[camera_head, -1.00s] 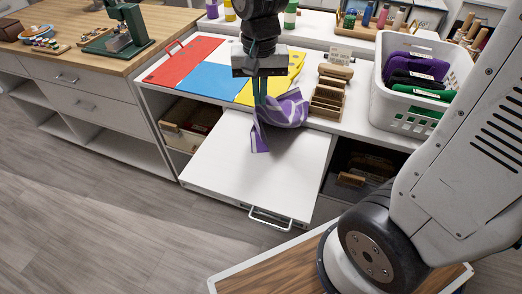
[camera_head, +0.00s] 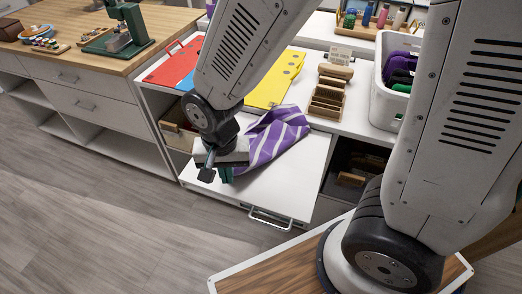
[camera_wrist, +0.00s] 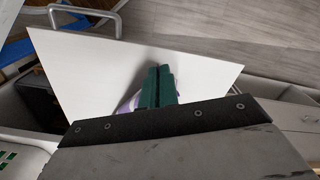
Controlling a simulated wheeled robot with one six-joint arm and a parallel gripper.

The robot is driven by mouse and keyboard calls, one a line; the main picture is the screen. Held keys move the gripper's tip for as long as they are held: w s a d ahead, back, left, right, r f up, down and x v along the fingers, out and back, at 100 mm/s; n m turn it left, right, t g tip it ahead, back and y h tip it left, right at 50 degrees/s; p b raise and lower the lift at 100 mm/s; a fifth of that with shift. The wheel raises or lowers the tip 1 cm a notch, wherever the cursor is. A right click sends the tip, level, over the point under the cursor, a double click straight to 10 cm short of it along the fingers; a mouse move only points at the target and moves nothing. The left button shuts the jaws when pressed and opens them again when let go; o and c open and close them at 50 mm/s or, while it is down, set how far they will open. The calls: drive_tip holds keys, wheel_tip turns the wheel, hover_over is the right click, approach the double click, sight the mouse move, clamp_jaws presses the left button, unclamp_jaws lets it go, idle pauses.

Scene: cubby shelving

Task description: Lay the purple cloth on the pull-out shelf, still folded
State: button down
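The purple cloth (camera_head: 275,138) with pale stripes slants up from my gripper over the back of the white pull-out shelf (camera_head: 292,186), its upper end by the counter's front edge. The shelf is pulled out, and its bare top shows in the wrist view (camera_wrist: 95,70). My gripper (camera_head: 226,174) is low over the shelf's left part. Its green fingers (camera_wrist: 157,86) are close together and appear shut on the cloth's lower end. In the wrist view only a small bit of cloth (camera_wrist: 127,103) shows beside the fingers. Whether the folds have held is unclear.
Red, blue and yellow folders (camera_head: 272,88) lie on the counter behind the shelf. A wooden organizer (camera_head: 328,100) and a white basket (camera_head: 386,105) stand to the right. The shelf's handle (camera_head: 270,218) is at its front. The shelf's front right is clear.

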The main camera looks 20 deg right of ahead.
drive_tip(key=shift+s+a+f, duration=0.55)
drive_tip(key=shift+a+f, duration=0.25)
drive_tip(key=shift+f, duration=0.1)
drive_tip(key=shift+s+a+f, duration=0.5)
drive_tip(key=shift+a+f, duration=0.25)
drive_tip(key=shift+f, duration=0.1)
drive_tip(key=c, duration=1.2)
unclamp_jaws()
